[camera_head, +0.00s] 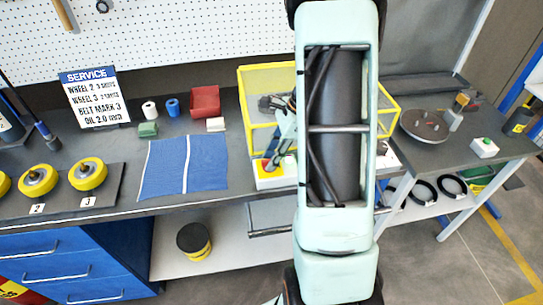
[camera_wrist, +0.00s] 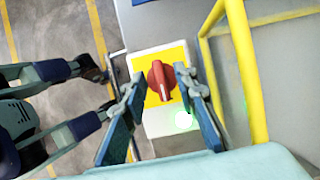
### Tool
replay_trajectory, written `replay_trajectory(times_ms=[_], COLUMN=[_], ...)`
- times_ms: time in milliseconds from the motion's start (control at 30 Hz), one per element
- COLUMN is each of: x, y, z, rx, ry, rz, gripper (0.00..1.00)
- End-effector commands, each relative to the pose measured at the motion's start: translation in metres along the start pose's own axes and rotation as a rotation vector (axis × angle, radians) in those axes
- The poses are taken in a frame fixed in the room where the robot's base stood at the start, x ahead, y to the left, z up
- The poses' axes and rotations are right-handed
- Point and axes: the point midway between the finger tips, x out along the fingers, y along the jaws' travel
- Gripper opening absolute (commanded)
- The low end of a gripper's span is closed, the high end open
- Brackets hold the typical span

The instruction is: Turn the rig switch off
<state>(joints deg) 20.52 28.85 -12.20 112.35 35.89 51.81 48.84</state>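The rig switch is a red rotary knob (camera_wrist: 161,80) on a yellow plate on top of a white box (camera_wrist: 158,61). A green lamp (camera_wrist: 183,120) glows on the box beside the plate. The knob's pale mark runs roughly up and down in the wrist view. My gripper (camera_wrist: 164,124) is open, with its two blue-padded fingers apart on either side of the knob; I cannot tell whether either touches it. In the head view the switch box (camera_head: 275,180) sits at the bench's front edge, partly hidden by my gripper (camera_head: 273,160).
A yellow-framed guard (camera_head: 270,69) stands right behind the switch box, also seen in the wrist view (camera_wrist: 243,60). A blue cloth (camera_head: 190,165) lies to the left. A round dark plate (camera_head: 424,125) and a small box with a green button (camera_head: 484,147) are to the right.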

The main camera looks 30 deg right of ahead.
Motion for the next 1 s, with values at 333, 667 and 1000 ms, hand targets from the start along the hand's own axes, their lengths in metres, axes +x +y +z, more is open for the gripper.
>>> replay_trajectory(times_ms=[333,667,1000], x=[-0.0005,-0.0006,-0.0003], y=[0.0000,-0.0003,-0.0022], z=[0.0001,0.0002,0.0007], rx=[0.000,-0.015,-0.173], ry=[0.000,-0.001,-0.002], rz=[0.000,0.006,0.071], gripper=[0.00,0.00,0.00])
